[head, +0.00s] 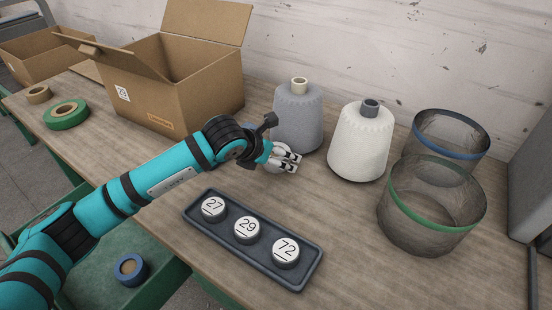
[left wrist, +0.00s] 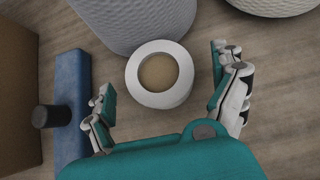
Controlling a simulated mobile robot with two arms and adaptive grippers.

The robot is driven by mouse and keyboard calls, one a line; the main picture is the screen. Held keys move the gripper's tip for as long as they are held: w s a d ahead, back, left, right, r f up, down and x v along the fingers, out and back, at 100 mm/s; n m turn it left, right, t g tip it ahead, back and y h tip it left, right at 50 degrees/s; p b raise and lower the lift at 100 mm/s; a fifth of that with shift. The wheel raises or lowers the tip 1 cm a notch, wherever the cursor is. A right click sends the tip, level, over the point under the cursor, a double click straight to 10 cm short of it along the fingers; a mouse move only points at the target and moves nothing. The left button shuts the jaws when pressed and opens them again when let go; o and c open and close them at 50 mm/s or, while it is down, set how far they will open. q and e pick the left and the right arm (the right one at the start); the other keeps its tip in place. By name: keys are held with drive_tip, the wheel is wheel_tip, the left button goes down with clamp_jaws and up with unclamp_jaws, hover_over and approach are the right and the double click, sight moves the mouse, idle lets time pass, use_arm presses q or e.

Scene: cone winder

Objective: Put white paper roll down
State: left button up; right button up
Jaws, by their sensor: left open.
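The white paper roll (left wrist: 165,101) stands on end on the wooden table in the left wrist view, with its round brown centre showing. In the head view the roll (head: 273,167) is mostly hidden behind my left gripper (head: 288,158). My left gripper is open, with its fingers (left wrist: 162,70) spread on both sides of the roll. Gaps show between the fingers and the roll in the left wrist view. My right gripper is not in view.
A grey yarn cone (head: 298,122) stands just behind the roll, and a white cone (head: 360,145) right of it. A blue block (left wrist: 70,110) and an open carton (head: 205,105) lie left. A dark tray (head: 216,228) with numbered discs is in front; mesh baskets (head: 425,235) stand right.

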use_arm(q)
drive_tip(key=shift+x, duration=1.05)
drive_tip(key=shift+r, duration=0.1)
drive_tip(key=shift+c, duration=0.2)
drive_tip(key=c, duration=1.3)
drive_tip(key=shift+r, duration=0.15)
drive_tip(key=shift+c, duration=0.5)
